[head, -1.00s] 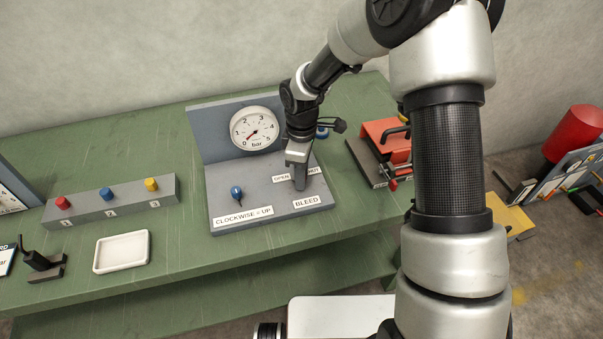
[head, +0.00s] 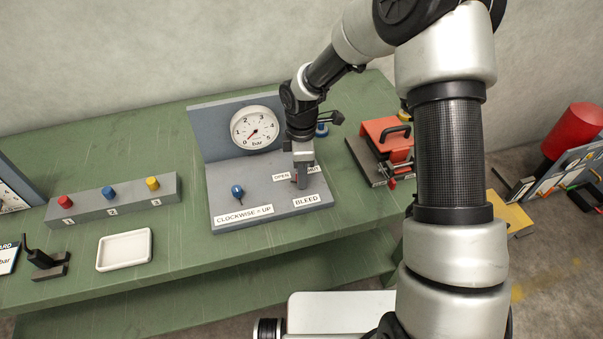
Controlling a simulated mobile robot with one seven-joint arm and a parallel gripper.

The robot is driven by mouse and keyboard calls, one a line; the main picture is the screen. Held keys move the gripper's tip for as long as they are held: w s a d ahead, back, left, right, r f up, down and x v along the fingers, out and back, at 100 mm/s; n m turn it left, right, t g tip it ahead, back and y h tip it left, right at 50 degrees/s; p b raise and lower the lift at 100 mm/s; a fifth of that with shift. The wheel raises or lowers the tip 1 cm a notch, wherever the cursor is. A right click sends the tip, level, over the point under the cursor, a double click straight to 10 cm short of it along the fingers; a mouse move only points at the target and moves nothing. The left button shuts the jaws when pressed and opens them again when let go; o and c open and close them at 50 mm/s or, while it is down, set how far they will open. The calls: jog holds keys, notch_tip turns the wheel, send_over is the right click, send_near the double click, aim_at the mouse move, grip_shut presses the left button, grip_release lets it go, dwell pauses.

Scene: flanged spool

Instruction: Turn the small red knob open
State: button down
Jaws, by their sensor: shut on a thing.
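My gripper (head: 302,182) points down at the right part of the grey gauge panel (head: 221,192), between the OPEN label (head: 281,177) and the partly covered SHUT label (head: 313,170), behind the BLEED label (head: 307,200). It is shut on the small red knob, which my fingers hide almost wholly, so its angle cannot be read. The white bar gauge (head: 255,128) stands at the panel's back, its red needle low near 0.
On the green bench (head: 160,240), a grey block (head: 128,205) with red, blue and yellow buttons and a white tray (head: 124,250) lie left. A red-topped device (head: 385,133) with a black handle stands right of the panel. The bench front by the panel is clear.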

jog(key=c, duration=1.6)
grip_release()
notch_tip(320, 180, up, 18)
jog(key=shift+f+p, duration=0.25)
jog(key=shift+p, duration=0.2)
jog(key=s+d+r+m+t+p, duration=0.1)
jog(key=s+d+r+m+t, duration=0.1)
jog(key=s+d+r+m, duration=0.2)
jog(key=s+d+r+m+t+p, duration=0.1)
jog(key=s+d+r+m, duration=0.4)
jog(key=s, duration=0.6)
jog(key=s+d+r+m+t+p, duration=0.1)
jog(key=s+d+r+m, duration=0.4)
jog(key=m, duration=0.5)
jog(key=shift+s+r+t, duration=0.8)
jog(key=shift+s+r, duration=0.35)
jog(key=shift+s, duration=0.2)
